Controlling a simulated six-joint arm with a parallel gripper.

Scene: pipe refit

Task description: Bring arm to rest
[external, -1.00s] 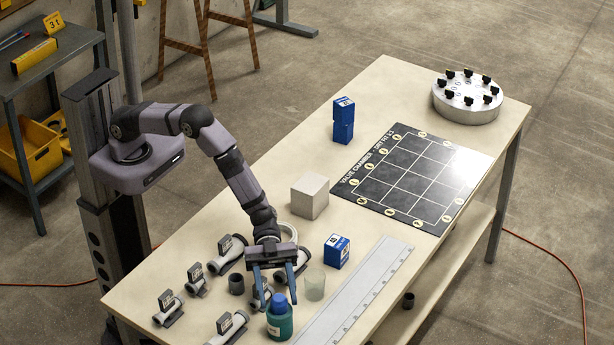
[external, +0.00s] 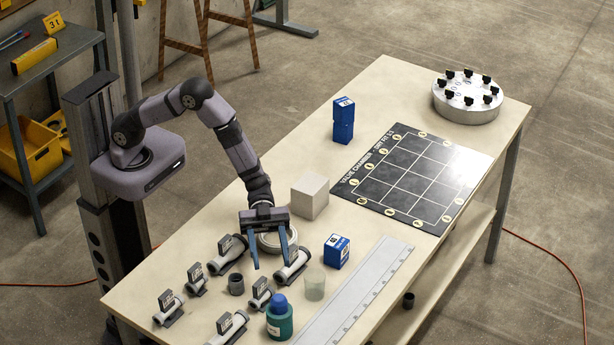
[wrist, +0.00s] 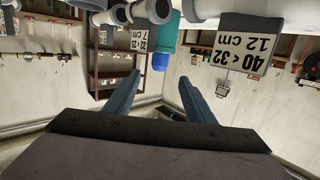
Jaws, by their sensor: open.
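My gripper (external: 268,258) is open and empty in the external view, its two blue fingers pointing down above the pipe pieces on the table. It also shows in the wrist view (wrist: 158,90), with clear space between the fingers. My arm bends up from its column and reaches out over the near half of the table (external: 400,85). A grey pipe piece with a label (external: 293,266) lies just right of the fingers. A white ring (external: 278,242) lies behind the gripper, partly hidden by it.
Several labelled pipe pieces (external: 168,308), a teal bottle with a blue cap (external: 279,322), a clear cup (external: 314,286) and a blue box (external: 337,252) surround the gripper. A pale block (external: 310,196) stands behind. Open tabletop lies beyond the block.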

